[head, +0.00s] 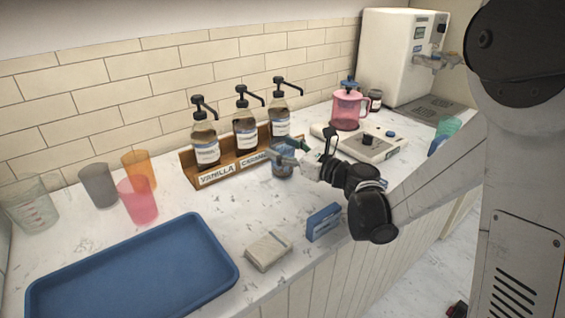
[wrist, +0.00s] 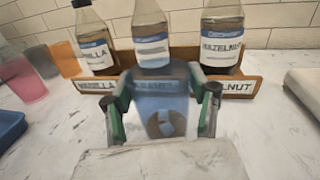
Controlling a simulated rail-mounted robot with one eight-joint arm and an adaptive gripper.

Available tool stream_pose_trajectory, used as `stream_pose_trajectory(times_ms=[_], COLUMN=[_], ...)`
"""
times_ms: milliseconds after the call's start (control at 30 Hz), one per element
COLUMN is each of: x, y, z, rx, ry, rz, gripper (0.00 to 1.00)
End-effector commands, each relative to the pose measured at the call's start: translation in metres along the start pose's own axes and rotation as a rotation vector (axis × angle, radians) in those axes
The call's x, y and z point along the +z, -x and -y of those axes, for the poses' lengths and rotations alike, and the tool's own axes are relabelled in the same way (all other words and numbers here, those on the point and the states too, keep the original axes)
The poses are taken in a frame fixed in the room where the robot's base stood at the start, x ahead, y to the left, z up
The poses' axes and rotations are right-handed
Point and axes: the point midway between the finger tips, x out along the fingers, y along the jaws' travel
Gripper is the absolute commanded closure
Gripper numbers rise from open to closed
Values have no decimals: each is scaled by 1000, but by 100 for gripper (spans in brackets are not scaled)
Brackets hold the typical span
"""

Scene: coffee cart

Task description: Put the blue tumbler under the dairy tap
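The blue tumbler (wrist: 160,104) is see-through and upright in front of the middle of the syrup rack. In the head view it (head: 283,167) is partly hidden by my gripper (head: 281,151). In the wrist view the green-padded fingers of my gripper (wrist: 160,88) stand one on each side of the tumbler, very close to its walls. I cannot tell whether they press on it. A white dispenser (head: 398,55) stands at the back right, with a tap (head: 435,62) on its front above a dark drip tray (head: 432,108). Its label is too small to read.
The wooden rack (head: 217,174) with several pump bottles is close behind the tumbler. A pale appliance (head: 365,141) and pink pitcher (head: 347,108) stand between tumbler and dispenser. A green tumbler (head: 448,127) is near the drip tray. A blue box (head: 323,222) lies near the front edge.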

Motion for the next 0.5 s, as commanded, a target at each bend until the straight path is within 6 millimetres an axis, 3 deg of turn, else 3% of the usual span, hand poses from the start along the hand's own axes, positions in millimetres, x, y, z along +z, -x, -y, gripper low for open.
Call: stream_pose_trajectory(times_ms=[33, 200, 500], x=[0, 0, 3], y=[0, 0, 0], z=[0, 0, 0], rx=[0, 0, 0], ry=[0, 0, 0], rz=[0, 0, 0], gripper=[61, 83, 84])
